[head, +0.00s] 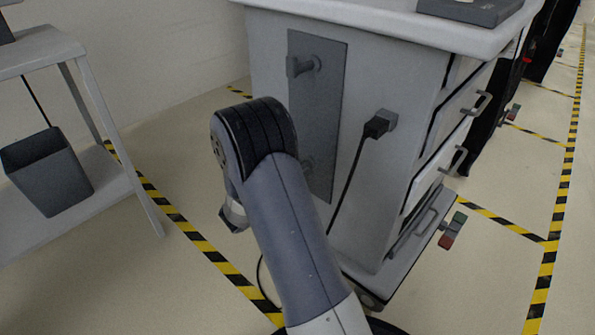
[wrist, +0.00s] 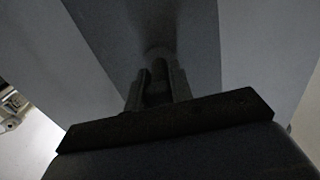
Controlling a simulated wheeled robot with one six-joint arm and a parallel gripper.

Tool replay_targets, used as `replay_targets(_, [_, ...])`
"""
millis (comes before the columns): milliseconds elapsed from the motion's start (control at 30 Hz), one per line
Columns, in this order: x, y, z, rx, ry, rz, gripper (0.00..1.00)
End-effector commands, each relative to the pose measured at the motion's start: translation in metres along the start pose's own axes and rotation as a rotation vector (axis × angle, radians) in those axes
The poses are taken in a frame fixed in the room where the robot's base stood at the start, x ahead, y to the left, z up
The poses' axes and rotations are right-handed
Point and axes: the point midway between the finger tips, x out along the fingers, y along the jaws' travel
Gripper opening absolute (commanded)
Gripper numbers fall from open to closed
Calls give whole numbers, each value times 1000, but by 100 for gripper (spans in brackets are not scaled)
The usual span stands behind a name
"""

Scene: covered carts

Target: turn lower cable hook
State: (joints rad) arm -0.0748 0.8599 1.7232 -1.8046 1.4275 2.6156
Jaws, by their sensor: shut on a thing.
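A white cart (head: 400,150) carries a dark grey panel (head: 325,110) on its side. The upper cable hook (head: 302,66) sticks out near the panel's top. The lower cable hook (head: 308,164) shows only partly at the panel's lower part, behind my arm. In the wrist view, the two fingers of my gripper (wrist: 160,82) stand on either side of the lower hook (wrist: 157,70) and are shut on it, against the dark panel. The view is very dark there, so the hook's exact angle is unclear. My gripper is hidden behind my arm in the head view.
A black plug (head: 378,124) with a hanging cable sits in the cart's side, right of the panel. Drawers with handles (head: 477,104) face right. A shelf with a grey bin (head: 47,171) stands left. Floor between shelf and cart is clear, with striped tape (head: 200,240).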

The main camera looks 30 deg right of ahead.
Motion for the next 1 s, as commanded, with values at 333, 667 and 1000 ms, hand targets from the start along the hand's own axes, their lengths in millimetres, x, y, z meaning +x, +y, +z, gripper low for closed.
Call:
replay_targets(333, [0, 0, 1, -1, -1, 1, 44])
replay_targets(667, [-9, -1, -1, -1, -1, -3, 44])
replay_targets(1000, [-72, -1, -2, -3, -1, -5, 44])
